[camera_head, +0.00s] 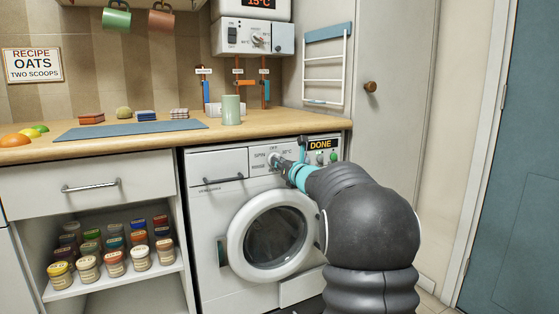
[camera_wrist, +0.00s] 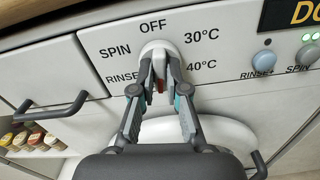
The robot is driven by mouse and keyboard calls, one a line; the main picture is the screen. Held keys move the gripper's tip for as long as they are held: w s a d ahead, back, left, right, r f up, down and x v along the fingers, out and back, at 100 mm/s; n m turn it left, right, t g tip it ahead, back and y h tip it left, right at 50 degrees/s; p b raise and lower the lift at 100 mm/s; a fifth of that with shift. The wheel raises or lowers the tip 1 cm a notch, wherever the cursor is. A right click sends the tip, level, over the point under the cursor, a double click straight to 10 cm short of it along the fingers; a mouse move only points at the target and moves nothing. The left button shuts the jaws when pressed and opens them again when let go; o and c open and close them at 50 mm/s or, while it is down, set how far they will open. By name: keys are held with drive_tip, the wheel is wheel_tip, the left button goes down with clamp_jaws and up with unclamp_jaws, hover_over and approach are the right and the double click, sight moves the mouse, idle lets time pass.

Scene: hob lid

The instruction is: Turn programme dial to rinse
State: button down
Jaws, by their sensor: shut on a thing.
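The white round programme dial (camera_wrist: 158,48) is on the washing machine's front panel, with OFF above it, SPIN and RINSE to its left, and 30°C and 40°C to its right. My gripper (camera_wrist: 160,78) is shut on the dial's grip, one finger on each side. A small red mark shows between the fingers, below the dial's middle. In the head view, my gripper (camera_head: 280,163) reaches the panel from the right, largely covering the dial.
The washing machine (camera_head: 212,214) stands under the wooden worktop (camera_head: 160,138). A display (camera_head: 321,144) reads DONE, right of the dial. RINSE+ (camera_wrist: 263,57) and SPIN (camera_wrist: 307,54) buttons sit close by. A drawer handle (camera_wrist: 50,107) is left, the round door (camera_head: 270,236) below.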

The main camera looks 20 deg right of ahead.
drive_tip(key=shift+r+m+p, duration=0.15)
drive_tip(key=shift+m+p, duration=3.05)
drive_tip(key=shift+m, duration=1.9)
drive_tip(key=c, duration=1.2)
unclamp_jaws()
drive_tip(key=s, duration=1.2)
drive_tip(key=shift+d, duration=0.25)
